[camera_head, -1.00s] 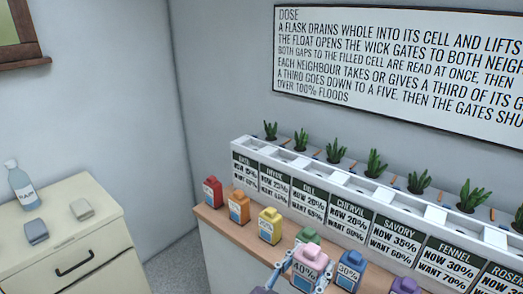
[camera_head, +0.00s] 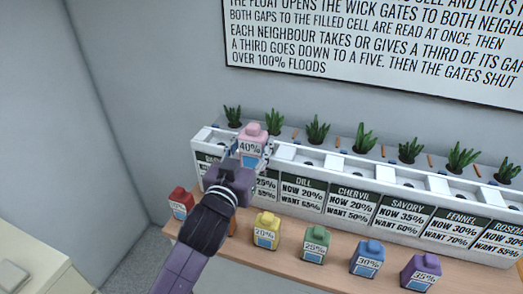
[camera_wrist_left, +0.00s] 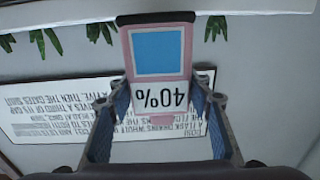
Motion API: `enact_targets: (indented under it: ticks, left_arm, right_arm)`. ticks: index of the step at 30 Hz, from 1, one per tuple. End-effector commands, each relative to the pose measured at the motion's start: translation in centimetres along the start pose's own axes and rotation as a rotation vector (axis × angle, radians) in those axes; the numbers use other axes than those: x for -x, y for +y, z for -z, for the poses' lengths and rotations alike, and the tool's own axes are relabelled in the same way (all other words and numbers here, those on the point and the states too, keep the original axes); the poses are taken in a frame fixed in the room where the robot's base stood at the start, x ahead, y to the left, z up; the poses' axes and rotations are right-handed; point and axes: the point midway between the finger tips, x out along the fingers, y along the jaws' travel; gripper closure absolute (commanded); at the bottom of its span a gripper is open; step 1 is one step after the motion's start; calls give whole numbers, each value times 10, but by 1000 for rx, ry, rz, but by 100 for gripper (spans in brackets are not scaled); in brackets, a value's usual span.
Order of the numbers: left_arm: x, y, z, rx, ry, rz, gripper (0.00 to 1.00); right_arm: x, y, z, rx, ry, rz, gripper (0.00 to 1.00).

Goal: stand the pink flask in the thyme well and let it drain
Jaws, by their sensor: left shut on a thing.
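The pink flask (camera_head: 253,133), marked 40%, is upright in my left gripper (camera_head: 250,150), over the second cell from the left of the white planter (camera_head: 330,172). My left gripper is shut on it, with a finger on each side. The flask also fills the middle of the left wrist view (camera_wrist_left: 158,60), its label upside down there. My wrist hides the flask's base and most of the second cell's sign, so its name is unreadable now. I cannot tell whether the flask touches the well. My right gripper is not in view.
On the wooden ledge (camera_head: 340,280) in front stand red (camera_head: 181,203), yellow (camera_head: 265,230), green (camera_head: 316,243), blue (camera_head: 367,258) and purple (camera_head: 421,271) flasks. An orange one is mostly behind my arm. Plants (camera_head: 318,132) line the planter's back. A pale cabinet (camera_head: 30,270) is at lower left.

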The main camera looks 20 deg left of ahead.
Motion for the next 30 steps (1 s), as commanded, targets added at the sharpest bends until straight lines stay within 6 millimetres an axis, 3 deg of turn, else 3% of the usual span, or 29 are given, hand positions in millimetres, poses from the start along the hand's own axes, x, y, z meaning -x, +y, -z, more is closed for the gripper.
enact_targets:
  ticks: [1, 9, 16, 19, 22, 30]
  left_arm:
    - [-14, -1, 25, -2, 12, -3, 84]
    - [-67, -2, 113, -2, 10, -22, 84]
    - [-86, -3, 163, -1, 5, -36, 84]
    - [-88, -3, 168, -1, 1, -37, 84]
    - [-89, -4, 158, -1, -5, -37, 84]
    - [-89, -4, 88, -1, -8, -38, 84]
  right_arm:
    - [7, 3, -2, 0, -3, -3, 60]
    - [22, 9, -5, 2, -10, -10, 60]
    - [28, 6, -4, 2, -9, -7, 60]
    - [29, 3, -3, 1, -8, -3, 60]
    - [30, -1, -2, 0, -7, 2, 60]
    - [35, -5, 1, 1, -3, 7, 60]
